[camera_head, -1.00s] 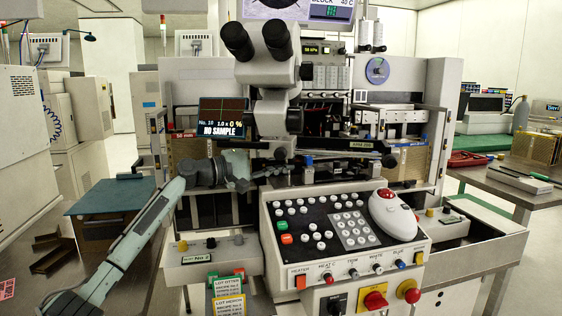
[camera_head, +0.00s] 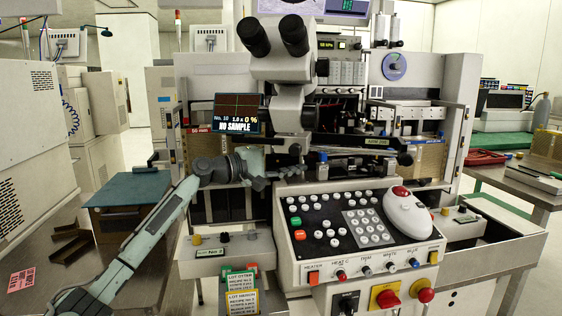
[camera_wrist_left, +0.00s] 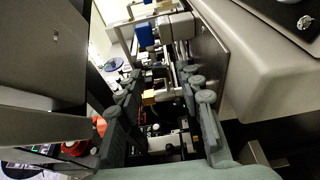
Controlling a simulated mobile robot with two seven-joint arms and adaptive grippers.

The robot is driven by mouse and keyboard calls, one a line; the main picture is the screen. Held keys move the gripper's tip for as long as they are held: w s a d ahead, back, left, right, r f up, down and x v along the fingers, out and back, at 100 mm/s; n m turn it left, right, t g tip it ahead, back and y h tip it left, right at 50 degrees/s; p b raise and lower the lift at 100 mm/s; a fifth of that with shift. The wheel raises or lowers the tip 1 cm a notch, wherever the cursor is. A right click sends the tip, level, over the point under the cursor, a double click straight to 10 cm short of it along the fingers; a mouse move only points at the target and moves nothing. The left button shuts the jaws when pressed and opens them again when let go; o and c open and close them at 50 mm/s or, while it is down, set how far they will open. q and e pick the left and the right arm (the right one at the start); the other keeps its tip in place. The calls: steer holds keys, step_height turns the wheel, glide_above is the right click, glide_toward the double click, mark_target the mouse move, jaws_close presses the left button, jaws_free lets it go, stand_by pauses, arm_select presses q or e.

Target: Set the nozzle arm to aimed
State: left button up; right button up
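My left gripper (camera_head: 268,176) reaches in from the left to the front of the bonding machine, under the microscope (camera_head: 287,60) and above the left end of the button panel. In the left wrist view its two grey jointed fingers (camera_wrist_left: 160,98) stand apart, with machine parts seen between and beyond them. A small yellow-orange part (camera_wrist_left: 156,96) shows between the fingers; I cannot tell whether it is touched. I cannot surely pick out the nozzle arm or its setting. A dark horizontal bar (camera_head: 354,141) and a blue-capped post (camera_head: 322,167) are just right of the gripper. My right gripper is not seen.
The sloped button panel (camera_head: 297,262) with a white mouse-like controller (camera_head: 408,216) lies below and right. A small knob box (camera_head: 226,258) stands at lower left. A monitor (camera_head: 237,114) reads "NO SAMPLE". In the wrist view, large pale housings crowd both sides.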

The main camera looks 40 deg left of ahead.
arm_select(q)
steer(key=v, duration=1.1)
steer(key=shift+s+a, duration=0.1)
steer(key=shift+s, duration=0.05)
